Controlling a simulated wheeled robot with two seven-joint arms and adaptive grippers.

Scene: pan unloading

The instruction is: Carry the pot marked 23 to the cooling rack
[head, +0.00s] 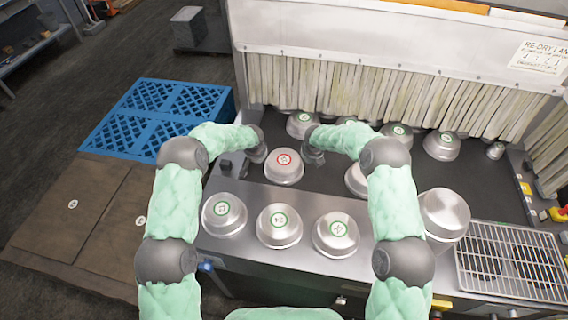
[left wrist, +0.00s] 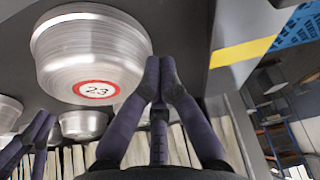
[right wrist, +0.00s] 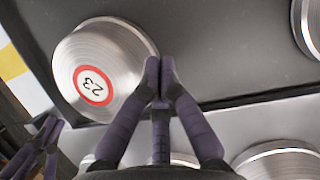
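The pot marked 23 (head: 284,160) is silver with a red-ringed label and sits on the dark belt, left of centre. It also shows in the left wrist view (left wrist: 85,60) and the right wrist view (right wrist: 120,60). My left gripper (head: 259,150) is at its left side and my right gripper (head: 313,153) at its right side. In both wrist views the left fingertips (left wrist: 160,65) and right fingertips (right wrist: 160,65) are together with nothing seen between them. I cannot tell whether they touch the pot. A wire rack (head: 508,262) lies at the right.
Several green-labelled pots stand around: a row on the front ledge (head: 278,226), others behind on the belt (head: 397,136). A large plain pot (head: 444,212) stands left of the rack. A strip curtain (head: 370,90) hangs behind.

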